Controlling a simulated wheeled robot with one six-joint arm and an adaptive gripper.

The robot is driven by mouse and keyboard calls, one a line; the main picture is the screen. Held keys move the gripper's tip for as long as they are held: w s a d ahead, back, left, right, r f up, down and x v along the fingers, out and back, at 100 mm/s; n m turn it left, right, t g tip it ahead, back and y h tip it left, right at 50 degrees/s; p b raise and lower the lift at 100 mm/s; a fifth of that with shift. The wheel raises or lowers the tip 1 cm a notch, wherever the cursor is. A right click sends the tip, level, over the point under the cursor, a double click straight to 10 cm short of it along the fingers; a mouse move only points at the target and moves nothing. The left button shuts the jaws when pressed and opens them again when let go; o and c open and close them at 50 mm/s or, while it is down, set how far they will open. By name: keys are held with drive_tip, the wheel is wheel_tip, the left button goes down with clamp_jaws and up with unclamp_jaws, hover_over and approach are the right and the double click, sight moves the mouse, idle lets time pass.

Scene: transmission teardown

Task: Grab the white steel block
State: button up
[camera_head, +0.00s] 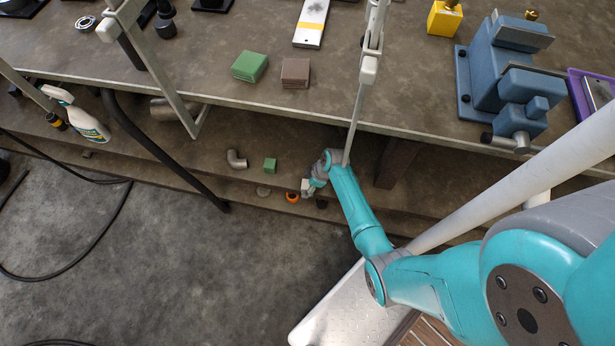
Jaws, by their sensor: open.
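My gripper (308,188) is small in view at the end of my teal arm, low over the front of the shelf under the bench. It is open. A small pale patch shows at its fingers; I cannot tell whether this is the white steel block or part of my gripper. No other clear white steel block shows on the shelf. A flat whitish piece with a yellow band (311,22) lies on the bench top, far from my gripper.
On the shelf (215,172) near my gripper are an orange ring (292,197), a small green block (270,165) and a pipe elbow (236,159). The bench top (400,85) overhangs above, carrying a green block (249,66), a brown block (295,73) and a blue vise (505,75).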

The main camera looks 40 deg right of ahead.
clamp_jaws()
drive_tip(key=shift+r, duration=0.1)
